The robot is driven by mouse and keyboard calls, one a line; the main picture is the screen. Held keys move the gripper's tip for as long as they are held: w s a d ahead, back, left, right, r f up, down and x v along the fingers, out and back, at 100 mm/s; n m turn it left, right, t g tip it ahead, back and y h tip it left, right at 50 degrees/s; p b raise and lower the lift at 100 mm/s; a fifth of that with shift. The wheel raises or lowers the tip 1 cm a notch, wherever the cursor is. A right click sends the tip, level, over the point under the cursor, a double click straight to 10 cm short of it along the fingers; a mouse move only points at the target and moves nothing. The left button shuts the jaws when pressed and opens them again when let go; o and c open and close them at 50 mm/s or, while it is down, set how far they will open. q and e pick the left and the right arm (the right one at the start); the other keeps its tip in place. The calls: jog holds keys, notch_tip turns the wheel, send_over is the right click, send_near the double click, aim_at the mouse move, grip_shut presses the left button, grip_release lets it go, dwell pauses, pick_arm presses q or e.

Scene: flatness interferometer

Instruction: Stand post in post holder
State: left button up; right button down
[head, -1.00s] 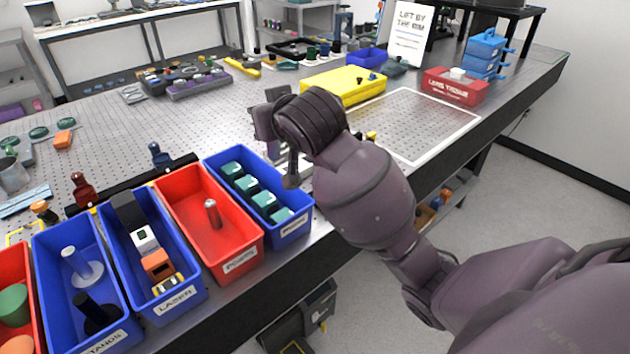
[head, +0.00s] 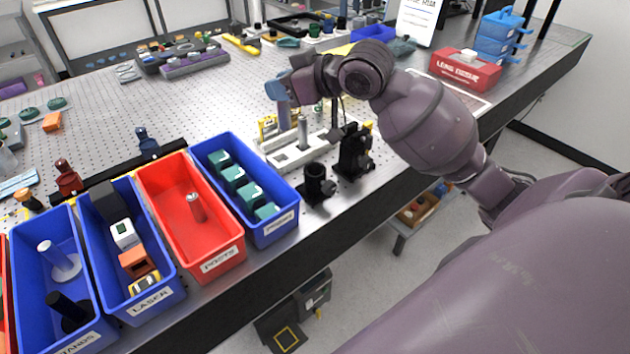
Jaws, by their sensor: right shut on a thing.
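My right gripper (head: 288,100) is raised over the bench behind the blue prisms bin. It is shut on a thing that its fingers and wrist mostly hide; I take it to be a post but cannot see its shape. A black post holder (head: 316,184), a short upright cylinder on a flat base, stands near the bench's front edge, below and apart from the gripper. A silver post (head: 303,132) shows upright at a white slotted tray (head: 292,155). Another post (head: 196,208) stands in the red posts bin (head: 170,185). My left gripper is out of view.
A black mount (head: 354,158) stands right of the post holder. The blue prisms bin (head: 279,229) and laser bin (head: 156,305) flank the red bin along the front edge. A red box (head: 465,70) is at the back right. The perforated bench (head: 215,105) is largely clear mid-left.

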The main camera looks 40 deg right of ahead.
jog(key=s+d+r+n+g+y, duration=0.2)
jog(key=s+d+r+n+y, duration=0.15)
jog(key=r, duration=0.25)
send_over(315, 181)
jog(key=w+d, duration=0.1)
jog(key=w, duration=0.1)
notch_tip(315, 181, down, 15)
jog(key=shift+m+h, duration=0.45)
jog(key=shift+d+f+b, duration=0.2)
jog(key=shift+f+b, duration=0.5)
jog(key=shift+f, duration=1.85)
jog(key=shift+f, duration=0.1)
jog(key=c, duration=0.9)
grip_release()
